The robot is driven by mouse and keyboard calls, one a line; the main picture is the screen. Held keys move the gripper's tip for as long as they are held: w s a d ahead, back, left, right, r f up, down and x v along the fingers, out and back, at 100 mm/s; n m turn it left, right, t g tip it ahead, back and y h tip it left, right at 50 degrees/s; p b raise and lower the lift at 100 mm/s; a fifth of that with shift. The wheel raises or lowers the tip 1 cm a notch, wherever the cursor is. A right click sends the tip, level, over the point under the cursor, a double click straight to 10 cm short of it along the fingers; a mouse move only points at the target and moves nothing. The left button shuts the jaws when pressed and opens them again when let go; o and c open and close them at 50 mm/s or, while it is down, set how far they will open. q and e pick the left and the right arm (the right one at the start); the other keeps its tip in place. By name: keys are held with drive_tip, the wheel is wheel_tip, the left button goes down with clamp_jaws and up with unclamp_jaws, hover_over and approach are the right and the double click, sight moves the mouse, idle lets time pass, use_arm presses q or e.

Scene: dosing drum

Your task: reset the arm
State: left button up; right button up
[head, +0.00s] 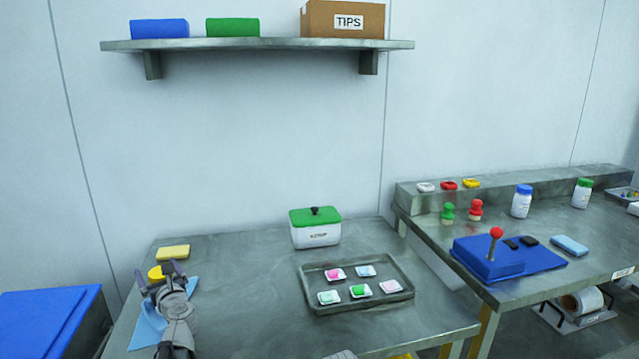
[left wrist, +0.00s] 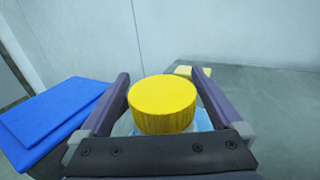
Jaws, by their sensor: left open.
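My left gripper (head: 160,278) is over the left end of the nearer table in the head view. In the left wrist view its two fingers (left wrist: 165,92) are spread apart. A round yellow lid or cap (left wrist: 162,104) shows between the fingers, with gaps on both sides. The same yellow thing (head: 156,272) is partly hidden behind the gripper in the head view. A blue cloth (head: 150,325) lies under my left arm. My right gripper is not in view.
A yellow sponge (head: 173,252) lies behind the gripper. A green-lidded white box (head: 315,232) and a tray (head: 356,303) with small colored dishes stand to the right. A blue lid or bin (head: 50,318) is left of the table. A shelf (head: 258,44) hangs above.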

use_arm(q)
drive_tip(key=shift+f+b, duration=0.3)
drive_tip(key=shift+f, duration=0.2)
drive_tip(key=shift+r, duration=0.1)
drive_tip(key=shift+r+p, duration=0.4)
drive_tip(key=shift+p, duration=0.1)
drive_tip(key=shift+s+d+r, duration=0.15)
drive_tip(key=shift+s+d, duration=0.05)
drive_tip(key=shift+s, duration=0.1)
drive_tip(key=v, duration=1.1)
drive_tip(key=x, duration=1)
drive_tip(key=shift+w+a, duration=0.2)
drive_tip(key=shift+w, duration=0.15)
drive_tip(key=shift+w+a+f+b, duration=0.2)
drive_tip(key=shift+f+b, duration=0.15)
drive_tip(key=shift+f, duration=0.05)
drive_tip(key=shift+w+a+f+b, duration=0.2)
drive_tip(key=shift+w+f+b, duration=0.1)
drive_tip(key=shift+f, duration=0.1)
wheel_tip(320, 180, up, 12)
drive_tip(key=p, duration=1.2)
drive_tip(key=shift+t+h, duration=0.3)
drive_tip(key=shift+h, duration=0.1)
